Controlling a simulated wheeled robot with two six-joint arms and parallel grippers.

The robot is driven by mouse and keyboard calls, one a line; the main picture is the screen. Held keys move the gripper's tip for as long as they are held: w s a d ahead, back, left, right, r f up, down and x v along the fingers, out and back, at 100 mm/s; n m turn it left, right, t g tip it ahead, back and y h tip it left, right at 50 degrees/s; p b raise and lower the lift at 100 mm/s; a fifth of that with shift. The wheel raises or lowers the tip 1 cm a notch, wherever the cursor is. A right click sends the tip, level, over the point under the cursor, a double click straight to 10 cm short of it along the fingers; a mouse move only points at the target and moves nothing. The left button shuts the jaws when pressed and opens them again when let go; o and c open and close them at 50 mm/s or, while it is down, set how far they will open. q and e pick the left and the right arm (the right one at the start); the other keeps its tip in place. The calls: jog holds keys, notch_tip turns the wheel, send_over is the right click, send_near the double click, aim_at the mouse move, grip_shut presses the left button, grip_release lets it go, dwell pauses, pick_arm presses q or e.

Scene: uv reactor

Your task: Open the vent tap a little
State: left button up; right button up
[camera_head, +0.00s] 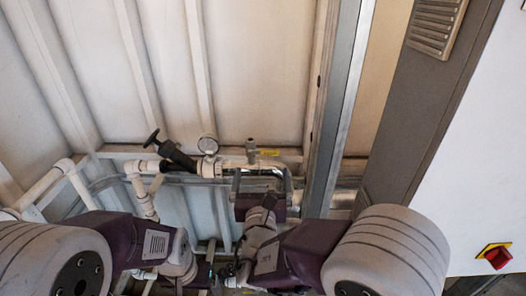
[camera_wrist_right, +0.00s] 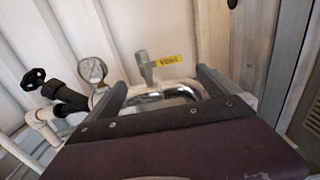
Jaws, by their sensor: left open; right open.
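The vent tap (camera_head: 251,151) is a small grey fitting standing up from the pipe, beside a yellow label (camera_head: 270,152). In the right wrist view the tap (camera_wrist_right: 146,66) is upright, left of the yellow label (camera_wrist_right: 170,60) reading VENT. My right gripper (camera_head: 262,178) is open and empty, just below the tap in the head view. In the right wrist view its two fingers (camera_wrist_right: 163,84) are spread, with the tap beyond them and apart from them. My left gripper (camera_head: 212,270) is low in the head view, away from the tap, and partly hidden.
A round gauge (camera_head: 208,145) and a black-handled valve (camera_head: 170,150) sit left of the tap. A shiny metal pipe (camera_wrist_right: 165,97) runs between the right fingers. A steel post (camera_head: 338,110) and a cabinet with a red switch (camera_head: 497,256) stand to the right.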

aim_at(263, 152)
jog(key=w+p, duration=0.2)
jog(key=w, duration=0.5)
jog(key=shift+w+r, duration=0.15)
jog(key=shift+w, duration=0.1)
jog(key=shift+w+d, duration=0.1)
jog(key=shift+w, duration=0.2)
pick_arm(q)
jog(key=shift+s+r, duration=0.3)
jog(key=shift+r, duration=0.3)
jog(key=shift+s+r, duration=0.25)
jog(key=shift+r, duration=0.35)
pick_arm(e)
jog(key=shift+s, duration=0.1)
